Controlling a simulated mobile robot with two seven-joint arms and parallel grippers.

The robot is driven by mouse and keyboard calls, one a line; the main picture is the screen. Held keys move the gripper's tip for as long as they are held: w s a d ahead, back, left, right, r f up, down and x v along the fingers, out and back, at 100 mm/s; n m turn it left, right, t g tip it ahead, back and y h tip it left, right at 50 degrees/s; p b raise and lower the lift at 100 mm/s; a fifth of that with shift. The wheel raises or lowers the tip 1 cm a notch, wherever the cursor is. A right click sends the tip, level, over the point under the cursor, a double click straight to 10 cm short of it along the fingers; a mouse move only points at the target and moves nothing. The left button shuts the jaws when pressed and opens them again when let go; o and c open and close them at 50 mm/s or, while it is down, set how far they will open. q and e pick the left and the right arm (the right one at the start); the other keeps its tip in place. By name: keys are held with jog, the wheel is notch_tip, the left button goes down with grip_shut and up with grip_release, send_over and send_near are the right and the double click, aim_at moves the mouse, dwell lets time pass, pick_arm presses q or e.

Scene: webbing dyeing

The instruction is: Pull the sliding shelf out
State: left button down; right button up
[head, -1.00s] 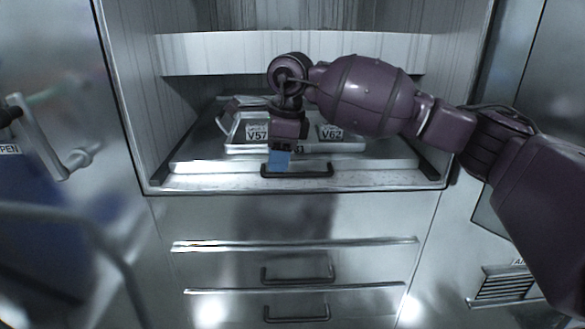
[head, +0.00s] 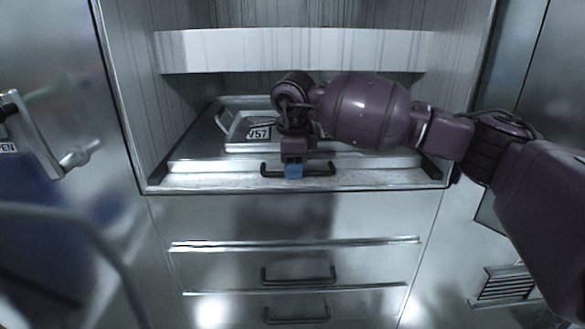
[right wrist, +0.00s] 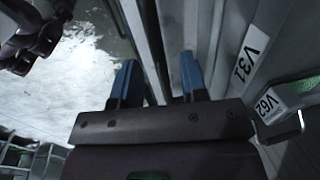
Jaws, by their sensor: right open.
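The sliding shelf (head: 190,181) is a flat metal shelf low in the open cabinet bay, with a black bar handle (head: 322,171) on its front. My right gripper (head: 293,172) is at the middle of this handle and hides part of it. In the right wrist view, its two blue fingers (right wrist: 158,82) are apart and point toward the shelf front. A dark strip runs between them, and I cannot tell whether it is the handle. My left gripper is not in view.
A tray (head: 240,148) with a V57 label lies on the shelf. In the right wrist view, V31 (right wrist: 251,56) and V62 (right wrist: 270,103) labels show. Drawers with black handles (head: 297,273) are below. A door with a handle (head: 40,140) stands at left.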

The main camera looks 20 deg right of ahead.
jog(key=shift+w+f, duration=0.1)
jog(key=shift+f, duration=0.4)
grip_shut()
